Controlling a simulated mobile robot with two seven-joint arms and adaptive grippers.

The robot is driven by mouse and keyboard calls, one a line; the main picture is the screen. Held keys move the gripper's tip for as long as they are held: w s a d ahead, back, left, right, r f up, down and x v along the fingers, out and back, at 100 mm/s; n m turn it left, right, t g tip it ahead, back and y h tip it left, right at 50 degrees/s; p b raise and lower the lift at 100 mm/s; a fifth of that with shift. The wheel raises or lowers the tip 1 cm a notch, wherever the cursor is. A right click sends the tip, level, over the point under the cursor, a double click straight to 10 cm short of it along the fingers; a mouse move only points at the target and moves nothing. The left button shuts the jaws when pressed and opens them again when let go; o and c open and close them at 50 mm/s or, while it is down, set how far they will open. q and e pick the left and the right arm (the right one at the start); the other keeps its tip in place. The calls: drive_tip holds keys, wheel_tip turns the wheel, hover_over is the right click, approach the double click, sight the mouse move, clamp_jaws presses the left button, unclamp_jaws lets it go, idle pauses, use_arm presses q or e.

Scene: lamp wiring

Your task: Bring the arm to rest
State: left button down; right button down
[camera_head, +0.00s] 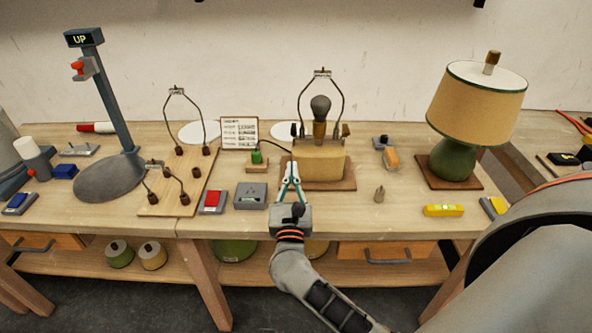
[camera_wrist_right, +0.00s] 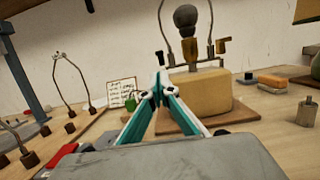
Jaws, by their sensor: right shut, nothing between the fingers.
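My right gripper (camera_head: 292,177) is in front of the tan lamp base (camera_head: 319,162) in the head view, near the workbench's front part. Its teal fingers meet at the tips with nothing between them. In the right wrist view the shut fingers (camera_wrist_right: 157,82) point toward the lamp base (camera_wrist_right: 193,95), which stands on a brown board and carries a dark bulb (camera_wrist_right: 186,17) inside a wire harp. I cannot tell whether the fingertips touch the base. My left gripper does not show in either view.
A shaded lamp with a green body (camera_head: 455,158) stands at right. A post marked UP (camera_head: 118,95) and a board with wire frames (camera_head: 166,205) are at left. Red (camera_head: 213,201) and grey (camera_head: 250,196) blocks and a yellow level (camera_head: 443,210) lie on the wooden bench (camera_head: 350,222).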

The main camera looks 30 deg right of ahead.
drive_tip(key=s+a+f+n+y, duration=0.5)
drive_tip(key=a+n+y, duration=0.2)
drive_tip(key=n, duration=0.8)
drive_tip(key=s+a+f+n+y, duration=0.4)
drive_tip(key=a+f+n+y, duration=0.25)
drive_tip(key=n, duration=0.85)
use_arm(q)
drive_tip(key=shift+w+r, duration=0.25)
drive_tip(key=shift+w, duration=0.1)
use_arm(e)
drive_tip(key=s+d+f+n+g, duration=0.1)
drive_tip(key=s+f+n+g, duration=0.6)
drive_tip(key=s+f+n, duration=0.8)
drive_tip(key=shift+d+f+n, duration=0.35)
drive_tip(key=shift+f+n, duration=0.35)
drive_tip(key=shift+n, duration=0.2)
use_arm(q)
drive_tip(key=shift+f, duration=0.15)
